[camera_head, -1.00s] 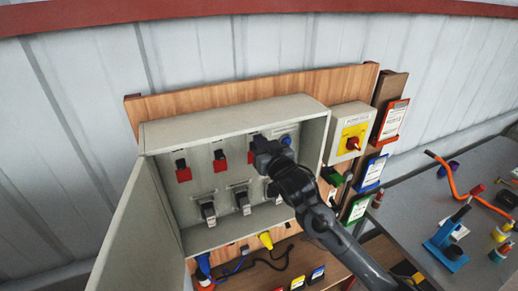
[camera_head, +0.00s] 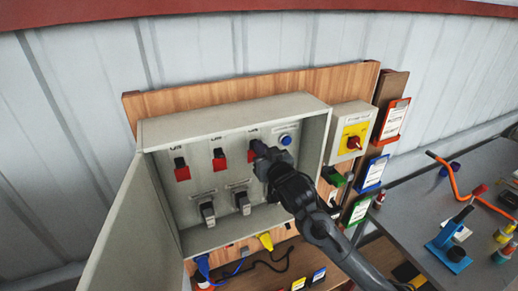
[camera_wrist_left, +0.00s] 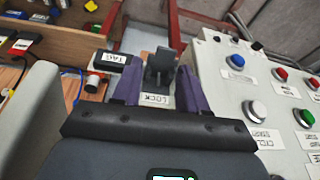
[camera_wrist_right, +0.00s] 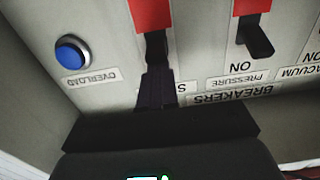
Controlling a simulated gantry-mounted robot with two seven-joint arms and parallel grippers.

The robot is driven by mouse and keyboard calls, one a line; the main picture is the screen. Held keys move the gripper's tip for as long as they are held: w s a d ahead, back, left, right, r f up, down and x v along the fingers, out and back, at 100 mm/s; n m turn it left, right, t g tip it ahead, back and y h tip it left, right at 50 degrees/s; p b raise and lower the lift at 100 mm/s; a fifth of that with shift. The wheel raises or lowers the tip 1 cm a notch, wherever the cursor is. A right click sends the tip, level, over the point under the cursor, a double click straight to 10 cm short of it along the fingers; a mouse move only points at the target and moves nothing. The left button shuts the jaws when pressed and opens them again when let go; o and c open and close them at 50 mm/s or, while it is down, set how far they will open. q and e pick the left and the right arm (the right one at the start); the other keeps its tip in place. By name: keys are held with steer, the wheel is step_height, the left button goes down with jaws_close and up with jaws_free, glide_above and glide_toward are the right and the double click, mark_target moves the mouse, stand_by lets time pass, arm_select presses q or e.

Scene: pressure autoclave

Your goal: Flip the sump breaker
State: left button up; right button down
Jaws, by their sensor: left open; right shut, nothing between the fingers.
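The sump breaker (camera_head: 251,156) is the rightmost of three red-and-black breakers in the open grey cabinet (camera_head: 232,113). In the right wrist view, which is upside down, its red part and black lever (camera_wrist_right: 155,45) show, and its label is mostly hidden by my fingers. My right gripper (camera_head: 260,151) is shut and empty, with its fingertips (camera_wrist_right: 156,72) right at the lever; I cannot tell if they touch. My left gripper (camera_wrist_left: 158,75) is open, its purple fingers either side of a black piece (camera_wrist_left: 160,66) by a LOCK label.
The pressure breaker (camera_wrist_right: 255,38) sits beside the sump one. A blue overload button (camera_head: 286,139) is on the cabinet's back panel at the right. Lower plugs (camera_head: 242,202) and the cabinet's side wall (camera_head: 313,148) are close to my right arm. The cabinet door (camera_head: 128,225) hangs open left.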

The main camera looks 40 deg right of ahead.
steer(key=shift+f, duration=0.4)
steer(key=shift+r, duration=0.1)
steer(key=shift+s+a+r+p, duration=0.2)
steer(key=shift+s+r+p, duration=0.1)
steer(key=shift+s, duration=0.4)
steer(key=shift+s+a+r+p, duration=0.2)
steer(key=shift+s+r, duration=0.1)
steer(key=shift+s, duration=0.4)
steer(key=v, duration=0.6)
steer(key=shift+f, duration=0.15)
